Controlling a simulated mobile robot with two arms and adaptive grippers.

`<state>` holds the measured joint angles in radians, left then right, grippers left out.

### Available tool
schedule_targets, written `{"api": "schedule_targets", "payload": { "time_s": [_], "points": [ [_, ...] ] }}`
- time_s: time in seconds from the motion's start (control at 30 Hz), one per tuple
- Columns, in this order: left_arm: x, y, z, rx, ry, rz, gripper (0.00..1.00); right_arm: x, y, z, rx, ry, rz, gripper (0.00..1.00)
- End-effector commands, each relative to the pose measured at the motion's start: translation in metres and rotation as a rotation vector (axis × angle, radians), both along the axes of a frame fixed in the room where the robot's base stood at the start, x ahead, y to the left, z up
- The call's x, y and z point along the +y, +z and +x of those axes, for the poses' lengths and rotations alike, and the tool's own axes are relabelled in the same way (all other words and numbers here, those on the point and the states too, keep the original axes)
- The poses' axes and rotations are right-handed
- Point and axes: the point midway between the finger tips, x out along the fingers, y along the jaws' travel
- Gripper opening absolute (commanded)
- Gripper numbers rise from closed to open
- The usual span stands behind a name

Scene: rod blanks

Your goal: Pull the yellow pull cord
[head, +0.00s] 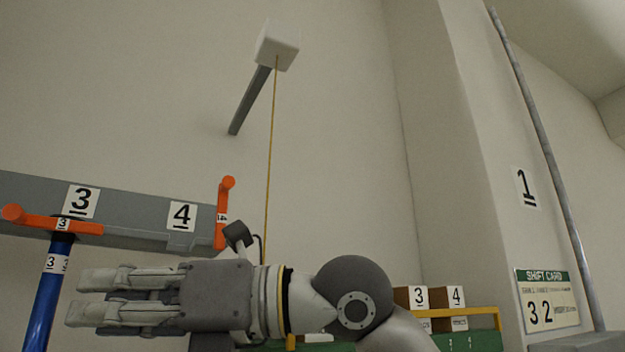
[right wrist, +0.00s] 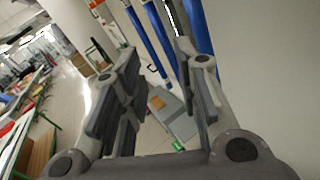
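The yellow pull cord (head: 271,150) hangs from a white box (head: 277,47) high on the wall in the head view. It runs down almost straight and passes out of sight behind my right gripper's wrist. Its lower end is hidden or cannot be made out. My right gripper (head: 78,297) lies level across the lower left, fingers pointing left, to the left of the cord. In the right wrist view its two fingers (right wrist: 158,65) stand wide apart with nothing between the pads. I cannot make out the cord in that view. My left gripper is not in view.
A grey rail (head: 140,218) with orange levers (head: 224,205) and a blue rod (head: 46,290) stands at the left. Small brown boxes (head: 449,298) sit behind a yellow bar (head: 470,312). A shift card (head: 547,298) is at the right. The wall around the cord is clear.

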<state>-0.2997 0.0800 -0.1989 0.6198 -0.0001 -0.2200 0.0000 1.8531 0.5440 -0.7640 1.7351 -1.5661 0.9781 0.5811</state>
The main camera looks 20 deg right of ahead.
Motion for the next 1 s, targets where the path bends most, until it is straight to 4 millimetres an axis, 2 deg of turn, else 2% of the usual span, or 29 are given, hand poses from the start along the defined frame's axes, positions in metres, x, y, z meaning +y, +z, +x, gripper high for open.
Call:
{"api": "schedule_targets", "payload": {
  "time_s": [0.03, 0.17, 0.3, 0.4, 0.5, 0.6, 0.73, 1.0],
  "points": [
    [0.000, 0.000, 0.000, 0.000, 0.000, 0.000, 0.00, -0.014, 0.017, -0.001, -0.042, -0.082, -0.043, 0.29],
    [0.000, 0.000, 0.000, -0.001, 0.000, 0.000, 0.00, -0.058, 0.054, -0.002, -0.110, -0.316, -0.128, 0.29],
    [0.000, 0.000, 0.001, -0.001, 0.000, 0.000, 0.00, -0.113, 0.095, -0.015, -0.155, -0.563, -0.162, 0.29],
    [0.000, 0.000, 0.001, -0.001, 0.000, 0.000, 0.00, -0.147, 0.118, -0.030, -0.170, -0.704, -0.158, 0.29],
    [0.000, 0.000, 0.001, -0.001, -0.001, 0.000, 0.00, -0.171, 0.133, -0.042, -0.176, -0.799, -0.148, 0.29],
    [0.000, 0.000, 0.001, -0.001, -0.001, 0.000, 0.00, -0.183, 0.139, -0.049, -0.175, -0.846, -0.141, 0.29],
    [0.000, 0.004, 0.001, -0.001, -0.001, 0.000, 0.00, -0.185, 0.142, -0.042, -0.172, -0.861, -0.139, 0.29],
    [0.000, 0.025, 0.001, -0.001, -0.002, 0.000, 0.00, -0.174, 0.143, 0.001, -0.170, -0.857, -0.142, 0.29]
  ]
}}
